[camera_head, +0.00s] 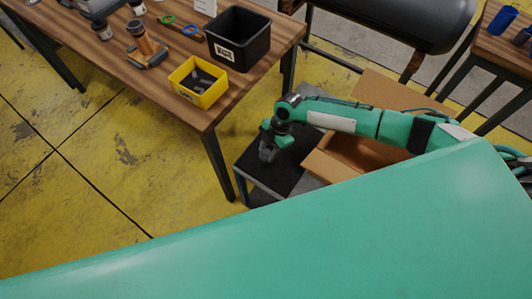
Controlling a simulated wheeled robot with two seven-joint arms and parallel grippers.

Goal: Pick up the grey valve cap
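I cannot make out a grey valve cap for certain. A yellow bin (183,87) at the front corner of the wooden table holds several small dark grey parts (201,80), too small to identify. My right gripper (267,153) points down over the small black side table, to the right of and below the yellow bin in the picture. Its fingers are small and dark, and I cannot tell whether they are open or shut or hold anything. My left gripper is not in view.
The wooden table (150,85) also holds a black bin (237,38), a brown-and-black tool (146,46), and green (167,19) and blue (191,30) rings. A black side table (285,178) and an open cardboard box (342,160) are beneath my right arm. Yellow floor lies open at left.

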